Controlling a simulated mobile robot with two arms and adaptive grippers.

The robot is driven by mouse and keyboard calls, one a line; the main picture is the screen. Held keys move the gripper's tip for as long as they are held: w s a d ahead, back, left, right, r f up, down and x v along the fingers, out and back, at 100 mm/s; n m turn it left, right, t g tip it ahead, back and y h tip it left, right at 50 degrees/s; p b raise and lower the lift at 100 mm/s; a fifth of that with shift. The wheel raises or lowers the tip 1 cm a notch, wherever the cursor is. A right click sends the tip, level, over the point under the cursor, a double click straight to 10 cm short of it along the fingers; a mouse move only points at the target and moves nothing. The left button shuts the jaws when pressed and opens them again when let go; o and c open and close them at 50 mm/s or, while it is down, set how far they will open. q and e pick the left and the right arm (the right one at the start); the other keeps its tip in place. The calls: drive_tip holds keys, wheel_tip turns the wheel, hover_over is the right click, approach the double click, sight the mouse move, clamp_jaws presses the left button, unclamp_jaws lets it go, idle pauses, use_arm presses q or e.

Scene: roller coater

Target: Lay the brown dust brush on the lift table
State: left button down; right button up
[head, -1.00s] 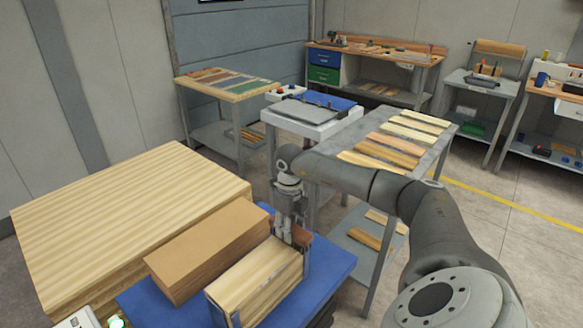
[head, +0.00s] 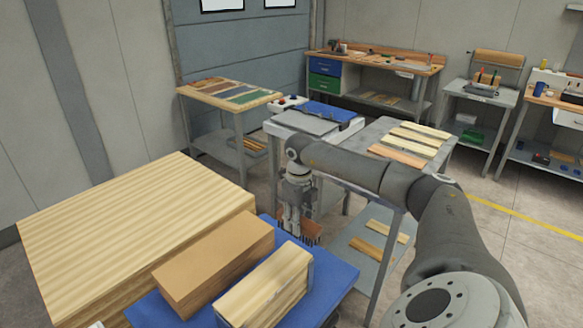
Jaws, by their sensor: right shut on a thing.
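The blue lift table (head: 338,278) is at the bottom centre of the head view. A brown block (head: 215,258) and a pale wood stack (head: 264,288) stand on it. My right gripper (head: 293,228) points down near the table's far edge and is shut on the brown dust brush (head: 312,229). Dark bristles hang from the brush's lower side, and the fingers hide part of it. The brush appears just behind the pale wood stack; I cannot tell whether it touches the blue top. My left gripper is not in view.
A large pale wood stack (head: 130,225) stands to the left. Behind my right arm are a grey table with boards (head: 385,127) and a white stand (head: 290,125). A strip of bare blue top shows right of the pale stack.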

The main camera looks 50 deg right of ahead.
drive_tip(key=shift+a+r, duration=0.1)
drive_tip(key=shift+r, duration=0.05)
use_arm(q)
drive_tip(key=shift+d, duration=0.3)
